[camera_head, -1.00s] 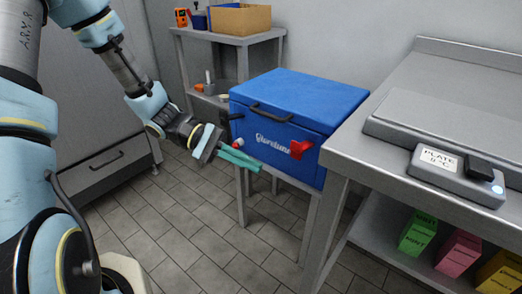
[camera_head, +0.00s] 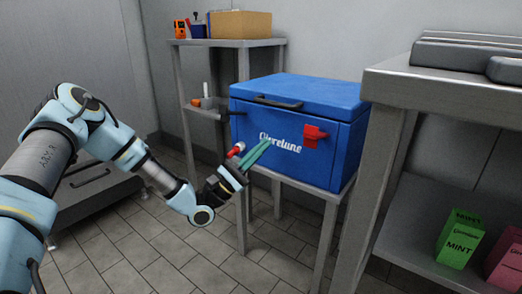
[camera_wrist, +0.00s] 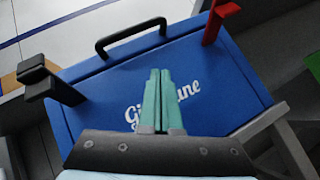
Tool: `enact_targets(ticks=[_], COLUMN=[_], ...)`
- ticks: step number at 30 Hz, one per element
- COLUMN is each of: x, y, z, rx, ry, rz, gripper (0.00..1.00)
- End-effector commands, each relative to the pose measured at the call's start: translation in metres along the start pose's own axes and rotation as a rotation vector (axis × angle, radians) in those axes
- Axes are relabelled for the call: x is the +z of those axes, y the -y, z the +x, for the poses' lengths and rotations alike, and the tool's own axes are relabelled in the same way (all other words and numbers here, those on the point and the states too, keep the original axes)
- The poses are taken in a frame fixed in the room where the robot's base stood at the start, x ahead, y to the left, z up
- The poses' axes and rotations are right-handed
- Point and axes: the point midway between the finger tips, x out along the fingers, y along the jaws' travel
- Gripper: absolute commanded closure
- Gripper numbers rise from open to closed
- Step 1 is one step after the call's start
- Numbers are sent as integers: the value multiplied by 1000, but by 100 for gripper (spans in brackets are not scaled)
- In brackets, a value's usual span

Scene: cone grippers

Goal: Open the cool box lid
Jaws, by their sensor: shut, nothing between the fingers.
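The blue cool box (camera_head: 262,126) stands on a small grey stand, its lid (camera_head: 300,92) down on the body. A black handle (camera_head: 278,102) runs along the lid's front edge; it also shows in the wrist view (camera_wrist: 131,32). A red latch (camera_head: 314,136) sits on the front at right. My gripper (camera_head: 263,145) has green fingers held together, with nothing between them. It is in front of the box's front face, below the handle. In the wrist view the fingers (camera_wrist: 161,84) overlap the white lettering; whether they touch the face I cannot tell.
A grey bench (camera_head: 440,92) stands close on the right, with green and pink boxes on its lower shelf. A shelf at back left holds a cardboard box (camera_head: 240,23). A black part (camera_wrist: 45,80) juts from the box's left side. The floor in front is clear.

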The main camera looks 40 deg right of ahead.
Motion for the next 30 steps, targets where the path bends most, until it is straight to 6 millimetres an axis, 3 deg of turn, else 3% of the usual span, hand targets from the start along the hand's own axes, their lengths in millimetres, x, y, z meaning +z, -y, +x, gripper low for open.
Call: enact_targets(ticks=[10, 12, 19, 30], x=[0, 7, 25, 28], y=[2, 2, 1, 1], z=[72, 80, 97, 100], rx=[-6, -6, -4, -3], ry=[4, 3, 1, -1], rz=[2, 0, 1, -1], gripper=[100, 100, 100, 100])
